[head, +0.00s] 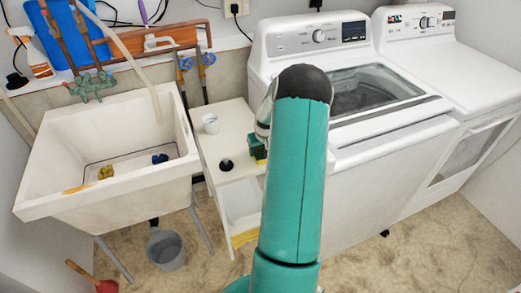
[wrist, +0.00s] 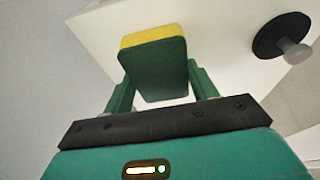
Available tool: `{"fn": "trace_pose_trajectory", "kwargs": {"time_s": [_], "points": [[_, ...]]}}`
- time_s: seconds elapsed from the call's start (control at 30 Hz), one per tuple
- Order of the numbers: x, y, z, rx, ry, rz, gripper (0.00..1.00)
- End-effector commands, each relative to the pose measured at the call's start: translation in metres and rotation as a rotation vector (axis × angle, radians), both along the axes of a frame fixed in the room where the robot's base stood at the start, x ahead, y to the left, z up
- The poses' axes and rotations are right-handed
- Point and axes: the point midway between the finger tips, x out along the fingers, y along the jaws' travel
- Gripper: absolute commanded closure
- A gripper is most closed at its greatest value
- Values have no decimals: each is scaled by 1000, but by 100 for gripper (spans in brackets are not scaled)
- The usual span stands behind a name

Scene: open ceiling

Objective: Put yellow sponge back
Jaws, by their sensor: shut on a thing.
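A yellow sponge with a dark green side (wrist: 152,65) is held between the two green fingers of my gripper (wrist: 160,88) in the wrist view. In the head view my gripper (head: 257,148) is over the right part of a white stand (head: 238,185) between the sink and the washer. A bit of the sponge's yellow (head: 261,161) shows there below the gripper. My teal arm hides much of the gripper and the stand's right side. I cannot tell whether the sponge touches the stand top.
The stand holds a white cup (head: 211,124) and a black round thing (head: 226,165), also in the wrist view (wrist: 283,38). The sink (head: 50,200) at left holds small yellow and blue things. The washer (head: 350,140) stands close at right. A grey bucket (head: 167,252) is on the floor.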

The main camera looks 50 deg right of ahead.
Motion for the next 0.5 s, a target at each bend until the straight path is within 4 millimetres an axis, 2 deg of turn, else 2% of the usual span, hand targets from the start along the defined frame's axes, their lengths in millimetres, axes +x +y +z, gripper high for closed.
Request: {"fn": "trace_pose_trajectory", "kwargs": {"time_s": [0.17,0.2,0.3,0.5], "points": [[0,0,-3,0,0,0,61],[0,0,-3,0,0,0,40],[0,0,-3,0,0,0,21],[0,0,-3,0,0,0,21]]}}
